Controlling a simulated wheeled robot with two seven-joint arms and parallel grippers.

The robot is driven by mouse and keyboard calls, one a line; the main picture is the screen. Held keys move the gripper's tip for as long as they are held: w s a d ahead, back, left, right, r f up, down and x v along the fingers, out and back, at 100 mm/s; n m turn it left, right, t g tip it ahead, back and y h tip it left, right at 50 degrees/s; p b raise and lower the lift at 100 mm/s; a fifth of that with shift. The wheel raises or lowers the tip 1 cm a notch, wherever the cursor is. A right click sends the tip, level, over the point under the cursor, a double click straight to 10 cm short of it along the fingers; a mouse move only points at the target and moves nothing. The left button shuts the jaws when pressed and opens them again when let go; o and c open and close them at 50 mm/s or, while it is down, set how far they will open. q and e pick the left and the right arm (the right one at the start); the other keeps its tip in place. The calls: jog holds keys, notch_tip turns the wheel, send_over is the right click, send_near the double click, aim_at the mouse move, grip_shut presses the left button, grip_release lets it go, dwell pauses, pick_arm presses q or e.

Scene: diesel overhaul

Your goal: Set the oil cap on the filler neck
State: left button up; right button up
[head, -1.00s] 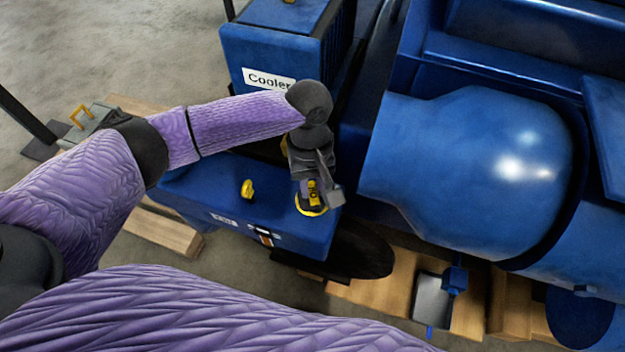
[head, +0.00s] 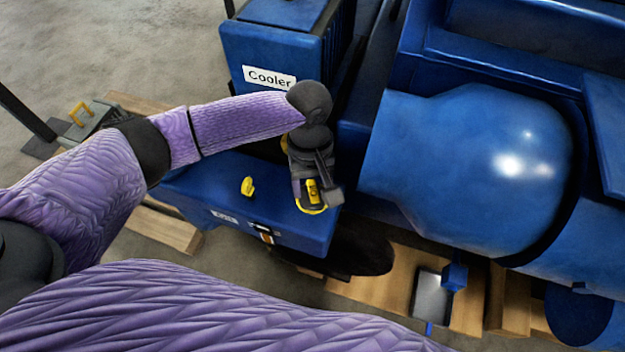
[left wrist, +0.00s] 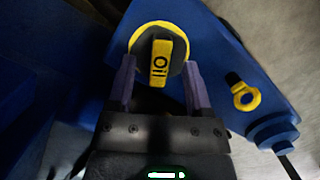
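The oil cap (left wrist: 160,62), dark with a yellow bar handle marked "oil", shows in the left wrist view inside a yellow ring (left wrist: 139,33) on the blue housing. It appears seated there, with the neck itself hidden beneath it. In the head view the cap's handle (head: 312,191) shows at the housing's right corner. My left gripper (left wrist: 160,75) is open, with its two fingers on either side of the handle and gaps between. Whether the fingers touch the cap's rim cannot be told. My right gripper is out of view.
A smaller yellow fitting (head: 248,187) stands on the blue housing (head: 205,182), left of the cap. The box labelled "Cooler" (head: 270,78) stands behind. A large blue cylinder (head: 465,165) is close on the right. Wooden beams (head: 385,290) lie below.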

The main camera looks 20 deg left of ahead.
pick_arm(q)
jog(key=d+p+v, duration=0.1)
jog(key=v, duration=0.8)
jog(key=shift+a+r+p, duration=0.4)
jog(key=shift+a+r, duration=0.05)
jog(key=shift+a, duration=0.1)
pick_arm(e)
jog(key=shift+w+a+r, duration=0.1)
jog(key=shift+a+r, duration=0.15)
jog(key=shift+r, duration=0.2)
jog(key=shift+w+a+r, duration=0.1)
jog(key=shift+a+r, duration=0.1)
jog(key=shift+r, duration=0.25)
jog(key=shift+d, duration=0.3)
